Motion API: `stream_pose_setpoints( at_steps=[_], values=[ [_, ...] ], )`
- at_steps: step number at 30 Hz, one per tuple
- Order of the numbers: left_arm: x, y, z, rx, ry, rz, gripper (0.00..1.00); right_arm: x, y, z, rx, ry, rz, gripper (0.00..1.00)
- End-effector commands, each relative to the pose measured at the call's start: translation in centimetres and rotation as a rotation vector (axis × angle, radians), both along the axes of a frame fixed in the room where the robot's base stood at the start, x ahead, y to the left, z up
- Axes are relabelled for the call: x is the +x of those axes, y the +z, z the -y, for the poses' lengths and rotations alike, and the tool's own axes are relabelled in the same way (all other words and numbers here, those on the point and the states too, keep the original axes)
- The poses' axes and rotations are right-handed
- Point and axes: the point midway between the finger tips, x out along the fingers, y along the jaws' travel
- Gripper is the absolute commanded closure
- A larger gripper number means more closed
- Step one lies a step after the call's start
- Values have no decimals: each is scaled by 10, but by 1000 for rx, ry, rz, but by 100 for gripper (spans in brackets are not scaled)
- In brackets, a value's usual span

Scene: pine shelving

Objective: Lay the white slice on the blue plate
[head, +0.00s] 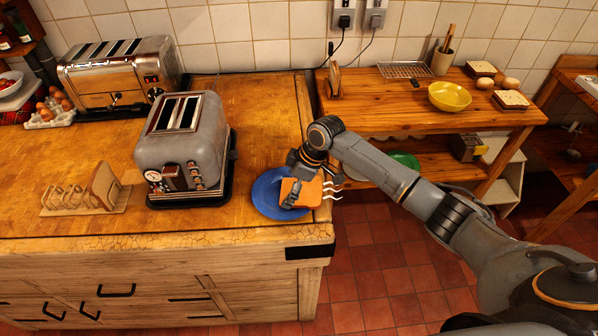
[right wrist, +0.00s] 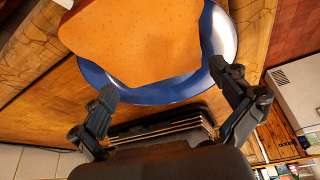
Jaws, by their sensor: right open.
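A tan-orange bread slice (head: 301,193) lies over the blue plate (head: 266,196), near the counter's right edge. It looks flat, but I cannot tell whether it touches the plate all over. In the right wrist view the slice (right wrist: 140,42) covers much of the plate (right wrist: 165,94), whose rim shows below and to the right. My right gripper (head: 298,181) is above the plate, and in the right wrist view its fingers (right wrist: 167,84) are apart, with nothing between them. My left gripper is not in view.
A grey toaster (head: 180,150) stands left of the plate, with a chrome toaster (head: 118,80) behind it. A rack (head: 85,198) holds a slice (head: 104,185) at far left. A yellow bowl (head: 450,97) and bread slices (head: 510,99) are on the side shelf (head: 375,110).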

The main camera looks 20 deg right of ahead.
Motion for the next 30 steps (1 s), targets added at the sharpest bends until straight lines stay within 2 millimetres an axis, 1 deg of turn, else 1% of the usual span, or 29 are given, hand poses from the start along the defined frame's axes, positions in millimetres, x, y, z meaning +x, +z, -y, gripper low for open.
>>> stream_pose_setpoints(
  at_steps=[2,5,6,9,15,18,21,30],
  values=[
    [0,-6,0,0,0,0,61,-2,12,7,-3,-1,5,0],
    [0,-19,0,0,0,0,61,-5,33,11,-2,1,9,0],
    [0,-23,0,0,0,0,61,-6,42,12,-2,1,9,0],
    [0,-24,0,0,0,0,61,-11,68,20,-3,-2,7,0],
    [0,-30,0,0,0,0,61,-19,105,33,-3,-2,5,0],
    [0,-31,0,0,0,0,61,-22,117,36,-1,-2,4,0],
    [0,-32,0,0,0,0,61,-24,124,39,-1,-1,2,0],
    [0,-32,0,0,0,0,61,-24,127,40,-1,-2,1,0]
  ],
)
